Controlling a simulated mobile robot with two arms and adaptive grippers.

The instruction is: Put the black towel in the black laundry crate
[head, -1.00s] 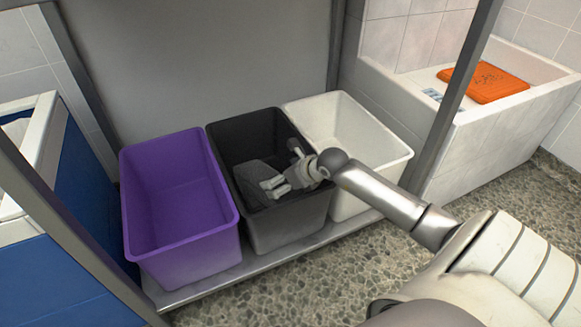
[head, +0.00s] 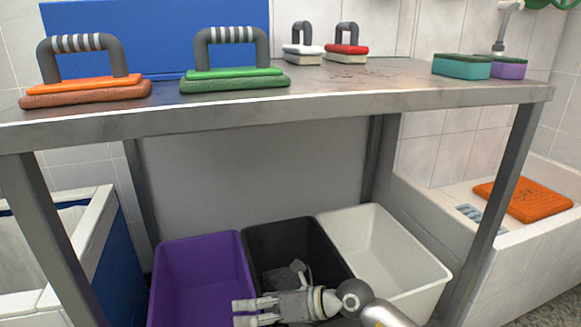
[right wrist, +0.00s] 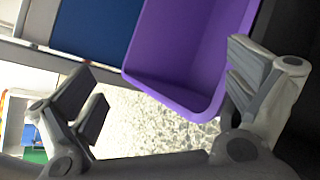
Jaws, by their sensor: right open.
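The black laundry crate (head: 262,236) is the middle one of three crates under the metal table in the head view. A dark, crumpled piece of cloth, seemingly the black towel (head: 273,278), shows inside it, partly hidden by my right gripper. My right gripper (head: 268,288) is open over the near part of the black crate, its fingers reaching left towards the purple crate. Nothing is seen held in it. In the right wrist view, its fingers (right wrist: 165,72) are spread wide and the gap between them is empty. My left gripper is not in view.
A purple crate (head: 180,249) stands left of the black one and a white crate (head: 440,275) right of it. The metal tabletop (head: 360,88) above carries several handled brushes and sponges. An orange item (head: 522,200) lies on the tub at right.

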